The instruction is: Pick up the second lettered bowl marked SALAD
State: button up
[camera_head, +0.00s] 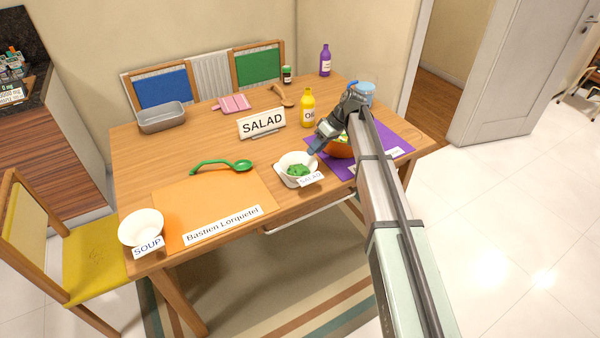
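The white bowl marked SALAD (284,162) holds green leafy food and stands near the front edge of the table, between the orange and purple mats. Its small SALAD label (311,179) faces front. My gripper (317,149) is low over the table at the bowl's right rim, reaching in from the right. Whether its fingers touch the rim, and whether they are open or shut, is too small to tell. The bowl appears to rest on the table. A second white bowl marked SOUP (141,222) stands at the front left corner.
A standing SALAD sign (262,123) is behind the bowl. A yellow oil bottle (308,108) stands behind. An orange bowl (338,151) on the purple mat (390,145) is partly hidden by my arm.

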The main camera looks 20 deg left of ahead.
aim_at(309, 159)
jog(key=shift+d+x, duration=0.15)
jog(key=shift+x, duration=1.4)
jog(key=shift+d+x, duration=0.1)
jog(key=shift+x, duration=1.5)
jog(key=shift+w+f, duration=0.1)
jog(key=shift+f, duration=0.05)
jog(key=shift+c, duration=0.4)
grip_shut()
